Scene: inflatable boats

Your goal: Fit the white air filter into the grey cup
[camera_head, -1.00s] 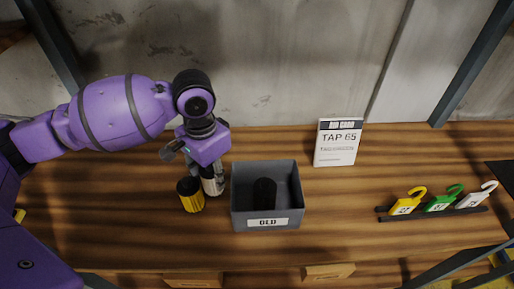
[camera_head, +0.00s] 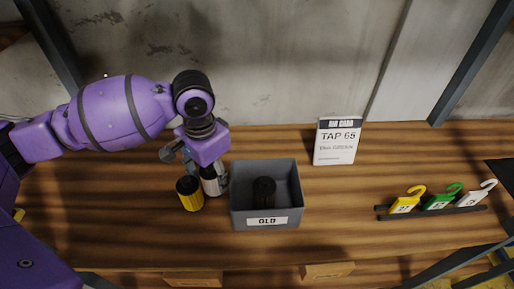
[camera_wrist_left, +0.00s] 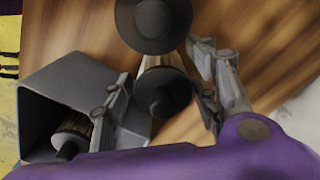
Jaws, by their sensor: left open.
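The white air filter (camera_head: 210,181) stands on the wooden bench under my left gripper (camera_head: 197,168). In the left wrist view its pale body (camera_wrist_left: 163,63) and dark cap lie between the two fingers of my left gripper (camera_wrist_left: 162,92). The fingers are open, with a gap visible at least on the right side. I cannot make out a grey cup in either view. My right gripper is not in view.
A grey open box (camera_head: 238,205) labelled OLD stands just right of the white filter, with a dark filter (camera_head: 264,190) inside. Yellow, green and white hooked tags (camera_head: 438,203) sit on a rack at right. The bench between is clear.

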